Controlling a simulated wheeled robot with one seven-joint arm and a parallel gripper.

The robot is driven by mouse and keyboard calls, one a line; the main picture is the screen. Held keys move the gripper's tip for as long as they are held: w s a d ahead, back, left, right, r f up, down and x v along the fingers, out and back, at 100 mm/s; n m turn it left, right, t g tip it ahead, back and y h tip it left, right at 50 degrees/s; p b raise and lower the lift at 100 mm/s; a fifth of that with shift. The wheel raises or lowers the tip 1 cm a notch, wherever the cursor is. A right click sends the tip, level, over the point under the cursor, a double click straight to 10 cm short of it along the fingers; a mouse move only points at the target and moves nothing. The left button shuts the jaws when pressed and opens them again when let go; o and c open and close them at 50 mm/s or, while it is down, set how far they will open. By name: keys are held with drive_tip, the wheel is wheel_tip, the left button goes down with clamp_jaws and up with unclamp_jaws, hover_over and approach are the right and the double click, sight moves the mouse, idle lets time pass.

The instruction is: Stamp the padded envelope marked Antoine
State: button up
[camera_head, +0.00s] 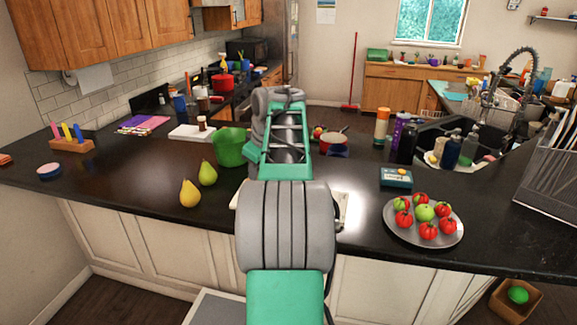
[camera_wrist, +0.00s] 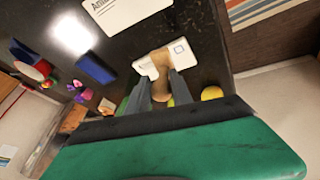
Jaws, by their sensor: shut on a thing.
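My gripper (camera_wrist: 165,88) is shut on a tan, wooden-looking stamp handle (camera_wrist: 161,66) in the wrist view. The stamp is over a white item with a small blue square outline (camera_wrist: 181,50); I cannot tell whether they touch. A white label or envelope with black lettering starting "An" (camera_wrist: 128,12) lies apart from it, cut off by the top edge. In the head view my arm hides the gripper and stamp. Pale edges show left of the arm (camera_head: 238,194) and right of it (camera_head: 345,208).
Pears (camera_head: 190,193) and a green bowl (camera_head: 230,147) stand left of my arm. A plate of tomatoes (camera_head: 396,236) and a teal box (camera_head: 396,177) are to the right. A dark blue block (camera_wrist: 97,68) shows in the wrist view. The left countertop has bare room.

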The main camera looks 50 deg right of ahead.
drive_tip(key=s+d, duration=0.6)
wheel_tip(320, 180, down, 6)
drive_tip(key=b, duration=0.6)
drive_tip(key=shift+s+d+r, duration=0.1)
drive_tip(key=shift+d+r, duration=0.05)
drive_tip(key=shift+r, duration=0.1)
drive_tip(key=shift+f+b, duration=0.6)
idle(0.7)
wheel_tip(320, 180, up, 7)
drive_tip(key=p, duration=0.7)
